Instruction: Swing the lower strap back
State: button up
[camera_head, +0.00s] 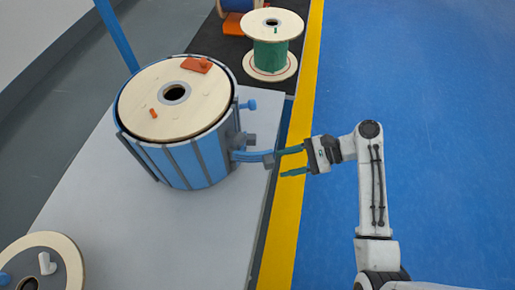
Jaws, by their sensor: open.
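A blue slatted drum (182,160) with a pale wooden spool top stands on the grey platform. The lower strap (254,157), a blue band with a grey hinge-like piece at the drum, sticks out to the right from the drum's side. My gripper (284,161) is open, with its green fingers pointing left at the strap's free end. The upper finger is close to the strap's tip and the lower finger is below it. I cannot tell whether either finger touches the strap.
A shorter blue piece (247,105) sticks out higher on the drum. A green-wound spool (271,44) stands behind on a dark mat. Another wooden spool (45,262) is at the lower left. The blue floor (440,90) at right is clear beyond the yellow line.

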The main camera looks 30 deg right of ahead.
jog(key=w+d+r+m+t+y+b, duration=0.3)
jog(key=w+d+m, duration=0.1)
jog(key=d+m, duration=0.1)
jog(key=b+x, duration=0.1)
jog(key=x, duration=0.9)
jog(key=shift+w+a+r+b, duration=0.15)
jog(key=shift+a+r+b, duration=0.05)
jog(key=shift+b, duration=0.15)
jog(key=shift+c, duration=0.3)
grip_shut()
